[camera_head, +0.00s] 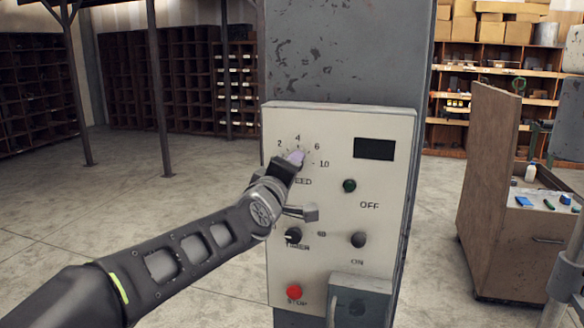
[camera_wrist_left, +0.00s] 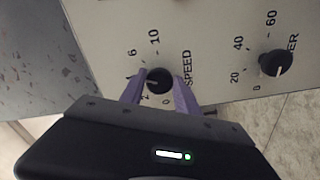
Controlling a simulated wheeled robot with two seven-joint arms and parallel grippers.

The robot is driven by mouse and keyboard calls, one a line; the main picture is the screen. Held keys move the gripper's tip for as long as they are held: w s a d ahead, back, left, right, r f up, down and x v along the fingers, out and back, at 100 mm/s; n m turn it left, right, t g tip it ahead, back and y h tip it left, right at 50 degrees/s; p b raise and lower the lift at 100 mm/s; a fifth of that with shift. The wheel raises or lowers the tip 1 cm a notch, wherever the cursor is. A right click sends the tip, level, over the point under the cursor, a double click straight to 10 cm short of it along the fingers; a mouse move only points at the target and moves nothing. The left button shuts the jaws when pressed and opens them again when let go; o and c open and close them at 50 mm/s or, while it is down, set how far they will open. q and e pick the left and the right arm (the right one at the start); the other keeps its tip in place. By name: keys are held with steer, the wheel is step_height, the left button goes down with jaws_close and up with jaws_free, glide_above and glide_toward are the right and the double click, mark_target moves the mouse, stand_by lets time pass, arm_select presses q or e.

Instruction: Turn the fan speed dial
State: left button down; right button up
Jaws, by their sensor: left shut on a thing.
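The fan speed dial is a small black knob with a light pointer line. It shows in the left wrist view (camera_wrist_left: 159,80), with the numbers and the word SPEED beside it. My left gripper (camera_head: 295,160) is at the upper left of the cream control panel (camera_head: 335,160). In the left wrist view its two purple fingers stand on either side of the dial, shut on it. In the head view the gripper hides the dial, leaving the scale from 2 to 10 visible around it. My right gripper is not in view.
Below on the panel are the timer knob (camera_head: 293,235), another black knob (camera_head: 358,239), a red stop button (camera_head: 294,292) and a grey box (camera_head: 361,295). A green button (camera_head: 349,186) and dark display (camera_head: 374,149) are at right. A wooden cabinet (camera_head: 500,200) stands farther right.

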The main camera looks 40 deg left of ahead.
arm_select(q)
steer(key=m, duration=1.3)
steer(key=shift+a+f+b, duration=0.15)
steer(key=shift+f+b, duration=0.15)
steer(key=shift+m, duration=0.3)
steer(key=c, duration=0.9)
jaws_free()
steer(key=shift+s+r, duration=0.1)
steer(key=shift+r, duration=0.05)
